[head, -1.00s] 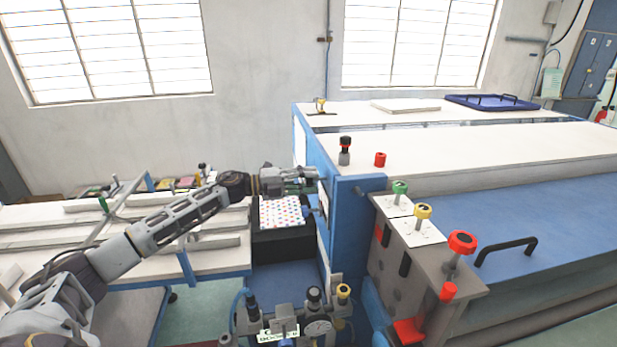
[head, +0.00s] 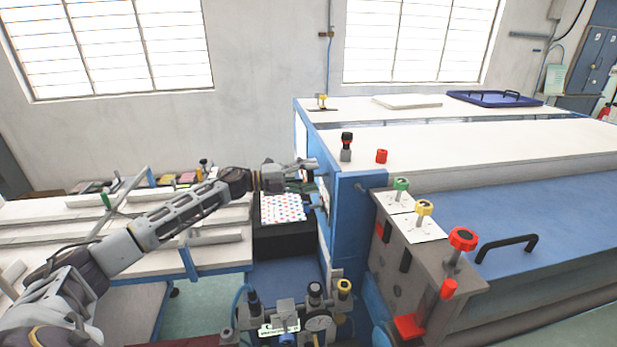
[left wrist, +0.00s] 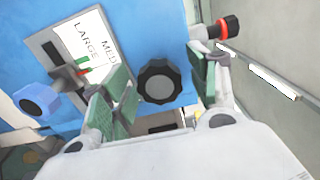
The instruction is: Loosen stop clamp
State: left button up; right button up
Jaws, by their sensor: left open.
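My left gripper (head: 308,168) is beside the left end of the blue machine frame (head: 349,219). In the left wrist view the gripper (left wrist: 160,87) is open, its two green-padded fingers apart. A black lobed knob (left wrist: 157,81) on the blue panel appears between them, with gaps to both pads; I cannot tell the depth between them. Left of it, a blue knob (left wrist: 39,101) and a red-and-green pointer stand by a plate marked LARGE and MED (left wrist: 88,42). No label shows which part is the stop clamp. My right gripper is not in view.
A black-and-red knob (left wrist: 221,28) sticks out near the right finger. In the head view, a dotted sheet (head: 283,208) lies below my left gripper. Green, yellow and red (head: 462,238) knobs stand on the near bracket. Gauges and valves (head: 318,322) are at the bottom.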

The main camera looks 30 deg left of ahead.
pick_arm(q)
jog(key=v, duration=1.2)
dwell(1.3)
dwell(0.6)
jog(key=shift+f, duration=0.1)
